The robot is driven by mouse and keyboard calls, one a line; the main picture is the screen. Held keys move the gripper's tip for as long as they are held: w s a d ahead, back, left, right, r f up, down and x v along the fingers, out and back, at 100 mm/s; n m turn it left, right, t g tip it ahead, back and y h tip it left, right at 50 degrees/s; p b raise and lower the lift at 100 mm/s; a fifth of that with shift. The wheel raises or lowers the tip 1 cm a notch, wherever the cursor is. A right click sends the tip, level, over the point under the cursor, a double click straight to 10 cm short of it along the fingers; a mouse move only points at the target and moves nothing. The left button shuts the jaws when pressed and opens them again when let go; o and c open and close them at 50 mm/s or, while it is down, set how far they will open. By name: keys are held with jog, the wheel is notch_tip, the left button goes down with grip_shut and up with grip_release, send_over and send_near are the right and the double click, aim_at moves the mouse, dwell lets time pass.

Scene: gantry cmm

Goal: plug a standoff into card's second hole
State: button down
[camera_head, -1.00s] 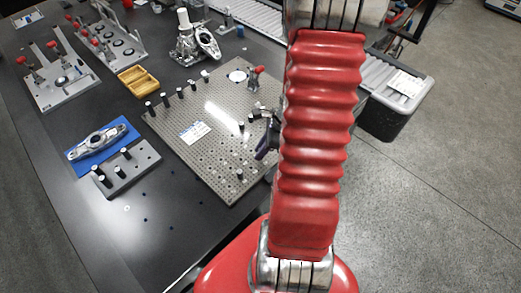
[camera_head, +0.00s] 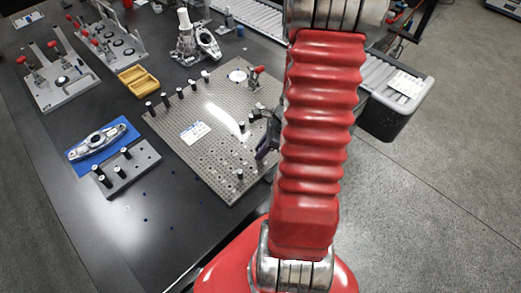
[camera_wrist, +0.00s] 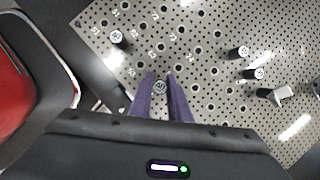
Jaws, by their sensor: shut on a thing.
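In the wrist view the purple fingers of my gripper (camera_wrist: 160,80) are closed around a standoff (camera_wrist: 160,88), whose pale round top shows between the tips. Whether its foot is in a hole or above the plate I cannot tell. The perforated plate (camera_head: 222,172) has numbered large holes. A white card (camera_head: 195,132) lies on it; its print is too small to read. One standoff (camera_head: 239,174) stands near the plate's front, also seen in the wrist view (camera_wrist: 117,37). In the head view my gripper (camera_head: 266,150) is partly hidden by my red arm.
More black standoffs (camera_wrist: 240,52) stand at the right in the wrist view, and several (camera_head: 181,93) line the plate's far left edge. A red-handled clamp (camera_head: 254,76) stands at the back. A grey block with pegs (camera_head: 127,170) lies left of the plate.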

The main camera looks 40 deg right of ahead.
jog(key=shift+f, duration=0.85)
dwell(0.4)
jog(key=c, duration=1.6)
grip_release()
jog(key=shift+r, duration=0.1)
jog(key=v, duration=1.3)
jog(key=shift+d+r, duration=0.1)
jog(key=shift+r, duration=0.2)
